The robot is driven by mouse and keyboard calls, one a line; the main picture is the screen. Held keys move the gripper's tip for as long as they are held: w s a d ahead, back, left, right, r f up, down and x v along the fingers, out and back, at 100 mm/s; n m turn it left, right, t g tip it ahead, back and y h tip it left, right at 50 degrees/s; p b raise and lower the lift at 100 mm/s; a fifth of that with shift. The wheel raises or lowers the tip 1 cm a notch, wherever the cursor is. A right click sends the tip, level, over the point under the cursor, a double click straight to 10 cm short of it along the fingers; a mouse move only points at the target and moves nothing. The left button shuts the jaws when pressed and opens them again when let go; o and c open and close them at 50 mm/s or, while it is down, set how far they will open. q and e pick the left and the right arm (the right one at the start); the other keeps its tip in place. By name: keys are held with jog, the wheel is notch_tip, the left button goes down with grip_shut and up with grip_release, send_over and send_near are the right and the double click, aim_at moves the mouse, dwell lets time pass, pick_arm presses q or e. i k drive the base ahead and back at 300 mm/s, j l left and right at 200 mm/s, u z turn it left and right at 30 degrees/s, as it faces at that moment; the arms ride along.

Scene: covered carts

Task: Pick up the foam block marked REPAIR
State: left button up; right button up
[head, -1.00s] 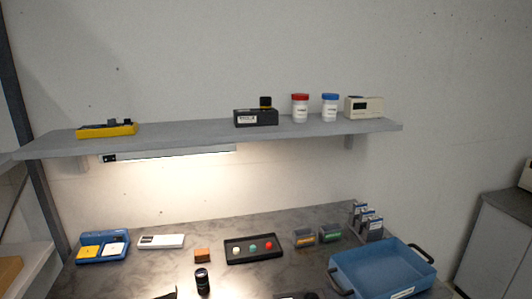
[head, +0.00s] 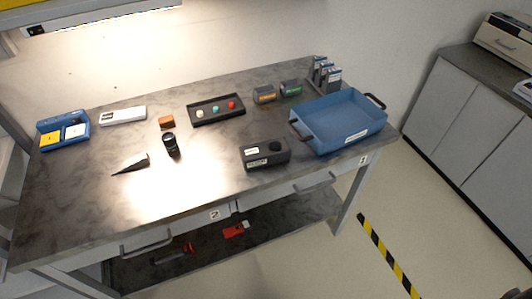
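No label reading REPAIR is legible in the head view, so I cannot tell which thing is the marked foam block. Two small dark blocks stand side by side at the back of the workbench (head: 95,190): one with a yellow label (head: 264,95), one with a green label (head: 290,88). Their print is too small to read. A small orange-brown block (head: 166,122) sits further left, without a readable mark. Neither of my grippers is in view.
A blue tray (head: 345,138) stands at the bench's right end, beside a dark labelled box (head: 264,154). A black cylinder (head: 171,146) and dark wedge (head: 131,165) stand left. Open floor (head: 400,220) lies right, before grey cabinets (head: 465,120).

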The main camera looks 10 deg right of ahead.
aim_at(254, 156)
jog(key=j+z, duration=0.3)
jog(key=j, duration=0.6)
jog(key=j+z, duration=0.25)
jog(key=j, duration=0.65)
